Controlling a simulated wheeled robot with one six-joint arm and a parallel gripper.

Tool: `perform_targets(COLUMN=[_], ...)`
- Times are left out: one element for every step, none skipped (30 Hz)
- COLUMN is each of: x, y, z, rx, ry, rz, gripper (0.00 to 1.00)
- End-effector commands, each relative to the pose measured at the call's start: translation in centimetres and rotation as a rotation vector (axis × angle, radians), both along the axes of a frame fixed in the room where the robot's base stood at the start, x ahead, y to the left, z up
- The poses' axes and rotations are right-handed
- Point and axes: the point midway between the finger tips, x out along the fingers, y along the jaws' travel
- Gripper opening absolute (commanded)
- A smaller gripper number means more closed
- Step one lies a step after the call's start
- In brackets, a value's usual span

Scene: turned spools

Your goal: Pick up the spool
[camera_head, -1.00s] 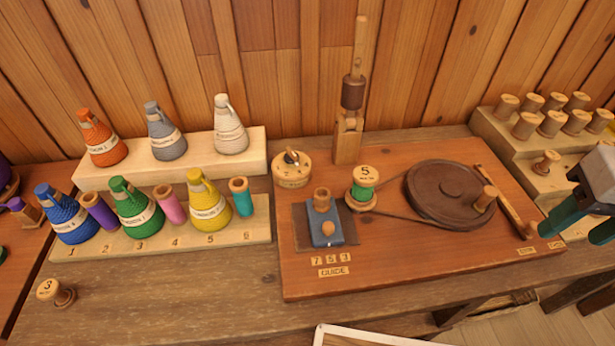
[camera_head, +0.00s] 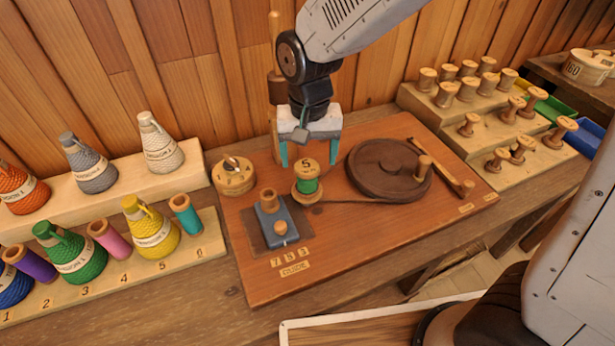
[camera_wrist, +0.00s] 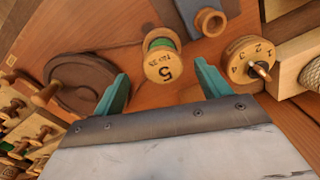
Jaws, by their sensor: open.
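The spool (camera_head: 306,185) stands upright on the wooden winding board, wound with green thread and marked 5 on its pale top. It also shows in the wrist view (camera_wrist: 161,62), ahead of my fingertips and between their lines. My gripper (camera_head: 309,152) is open, with teal fingers hanging just behind and above the spool in the head view. In the wrist view my fingers (camera_wrist: 163,80) are spread wide with nothing between them. No contact with the spool is visible.
A dark wheel (camera_head: 388,168) with a belt sits right of the spool. A blue block with a wooden peg (camera_head: 275,222) is at its front left, and a round dial (camera_head: 233,177) is further left. Cones (camera_head: 150,230) stand on the left rack; empty spools fill the right steps (camera_head: 480,130).

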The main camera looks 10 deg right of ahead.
Motion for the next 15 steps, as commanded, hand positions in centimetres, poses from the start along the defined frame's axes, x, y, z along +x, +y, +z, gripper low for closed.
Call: perform_targets(x=[0.0, 0.1, 0.1, 0.1, 0.1, 0.1, 0.1, 0.1, 0.1, 0.2, 0.2, 0.3, 0.3, 0.4, 0.4], y=[0.2, 0.3, 0.3, 0.3, 0.2, 0.2, 0.2, 0.2, 0.2, 0.2, 0.2, 0.2, 0.2, 0.3, 0.2], z=[-0.6, -0.9, -1.3, -1.7, -2.0, -2.5, -2.8, -3.1, -3.6, -4.0, -4.5, -5.1, -5.6, -6.1, -6.6], rx=[-0.002, -0.002, -0.002, -0.002, -0.002, -0.002, -0.002, -0.002, -0.002, -0.003, -0.003, -0.003, -0.003, -0.003, -0.003], ry=[0.003, 0.003, 0.003, 0.004, 0.003, 0.004, 0.004, 0.003, 0.004, 0.005, 0.005, 0.005, 0.006, 0.004, 0.005], rz=[0.000, 0.000, -0.001, -0.001, -0.001, -0.001, -0.001, -0.001, -0.002, -0.002, -0.002, -0.002, -0.002, -0.002, -0.002], gripper=[0.76, 0.76, 0.76, 0.76, 0.76, 0.76, 0.76, 0.76, 0.76, 0.76, 0.76, 0.76, 0.76, 0.76, 0.76])
